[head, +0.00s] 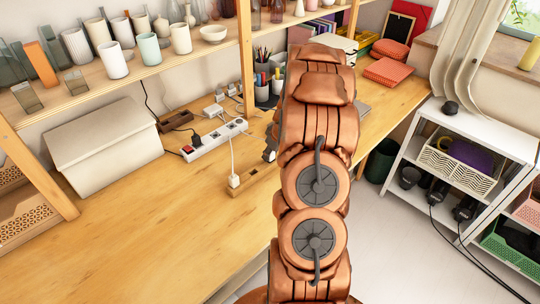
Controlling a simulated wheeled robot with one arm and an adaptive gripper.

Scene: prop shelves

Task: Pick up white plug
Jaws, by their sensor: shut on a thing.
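A white plug (233,181) with a white cord stands at the left end of a low wooden block (246,190) on the desk. Its cord runs up to the white power strip (216,138). My gripper (270,149) is mostly hidden behind my copper-coloured arm. Only a small dark and pale part shows at the arm's left edge, above and to the right of this plug and apart from it. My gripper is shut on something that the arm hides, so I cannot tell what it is. Other white plugs or adapters (213,110) lie behind the strip.
A shelf of vases and cups (115,62) hangs over the desk (130,235). A pale box (100,145) stands at the back left, and pen holders (262,88) stand behind my arm. A white rack (465,145) stands at the right. The front left desk is clear.

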